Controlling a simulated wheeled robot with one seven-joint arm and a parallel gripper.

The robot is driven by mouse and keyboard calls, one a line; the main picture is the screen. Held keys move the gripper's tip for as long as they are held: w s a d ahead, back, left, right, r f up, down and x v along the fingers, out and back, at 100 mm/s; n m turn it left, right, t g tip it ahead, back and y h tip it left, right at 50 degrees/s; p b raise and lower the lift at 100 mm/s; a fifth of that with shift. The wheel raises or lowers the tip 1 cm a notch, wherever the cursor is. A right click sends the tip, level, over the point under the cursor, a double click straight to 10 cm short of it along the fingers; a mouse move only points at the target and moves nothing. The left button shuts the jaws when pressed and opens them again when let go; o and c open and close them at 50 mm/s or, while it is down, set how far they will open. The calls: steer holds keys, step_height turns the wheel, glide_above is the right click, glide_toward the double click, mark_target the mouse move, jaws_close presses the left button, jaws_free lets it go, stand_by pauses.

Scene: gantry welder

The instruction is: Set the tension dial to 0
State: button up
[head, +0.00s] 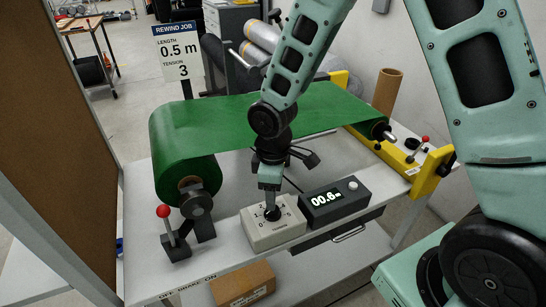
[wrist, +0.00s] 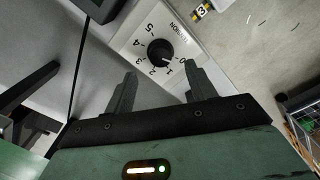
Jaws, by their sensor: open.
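The tension dial is a black round knob (wrist: 160,52) on a pale box (head: 275,236) at the front of the bench. Its scale runs from 0 to 5. A white mark on the knob faces the low end, around 0 and 1; I cannot tell exactly where it points. My gripper (head: 270,203) points down over the dial and partly hides it in the head view. In the wrist view my gripper (wrist: 158,74) is open and empty, with a finger to each side below the knob. The knob appears just beyond the fingertips, not between them.
A dark counter box (head: 334,204) reading 00.6 m stands right of the dial box. A red-knobbed lever (head: 164,211) stands to the left. Green sheet (head: 240,120) on rollers spans behind. A sign (head: 178,52) reads length 0.5 m, tension 3. A cardboard box (head: 243,285) sits below.

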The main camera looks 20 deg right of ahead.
step_height(320, 180, up, 12)
steer(key=shift+f, duration=0.2)
stand_by(0.4)
steer(key=s+a+r+m, duration=0.1)
steer(key=s+a+m, duration=0.1)
steer(key=s, duration=0.8)
steer(key=s+a+r+m, duration=0.1)
steer(key=s+a, duration=0.3)
steer(key=s, duration=0.6)
steer(key=shift+a+r+m+y, duration=0.3)
steer(key=shift+r+m, duration=0.1)
steer(key=shift+r, duration=0.1)
steer(key=shift+d, duration=0.15)
